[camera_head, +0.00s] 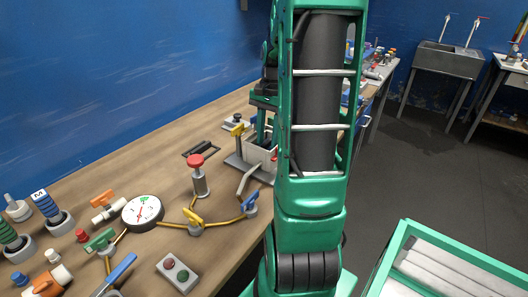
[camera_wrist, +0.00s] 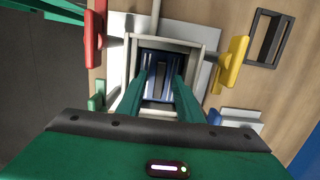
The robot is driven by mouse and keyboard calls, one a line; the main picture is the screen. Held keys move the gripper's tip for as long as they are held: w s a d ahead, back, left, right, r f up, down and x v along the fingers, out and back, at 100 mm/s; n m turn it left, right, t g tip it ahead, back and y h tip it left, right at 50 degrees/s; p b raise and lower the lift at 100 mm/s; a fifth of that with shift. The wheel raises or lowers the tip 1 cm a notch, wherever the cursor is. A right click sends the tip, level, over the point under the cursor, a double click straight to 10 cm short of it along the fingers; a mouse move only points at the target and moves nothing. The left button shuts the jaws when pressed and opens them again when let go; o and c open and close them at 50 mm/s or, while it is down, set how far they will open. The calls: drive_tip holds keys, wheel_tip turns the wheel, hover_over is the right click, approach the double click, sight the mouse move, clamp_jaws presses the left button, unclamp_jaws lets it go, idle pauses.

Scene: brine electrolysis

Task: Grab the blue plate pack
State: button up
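The blue plate pack (camera_wrist: 155,82) sits inside a grey open-topped box (camera_wrist: 207,44) in the wrist view. It looks dark blue with a paler stripe. My gripper (camera_wrist: 160,74) points down over the box. Its two green fingers are spread apart, one on each side of the pack. I see no clear contact between the fingers and the pack. In the head view the box (camera_head: 256,156) stands on the workbench, partly behind my arm. The pack cannot be made out there.
Red (camera_wrist: 94,36) and yellow (camera_wrist: 234,62) handles stand close beside the box. A dark rectangular frame (camera_wrist: 270,38) lies nearby. On the workbench (camera_head: 140,165) are a gauge (camera_head: 142,212), a red-topped post (camera_head: 198,176) and several valves. A green-rimmed tray (camera_head: 455,256) is at the lower right.

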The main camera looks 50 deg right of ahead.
drive_tip(key=shift+c, duration=0.6)
clamp_jaws()
idle(0.8)
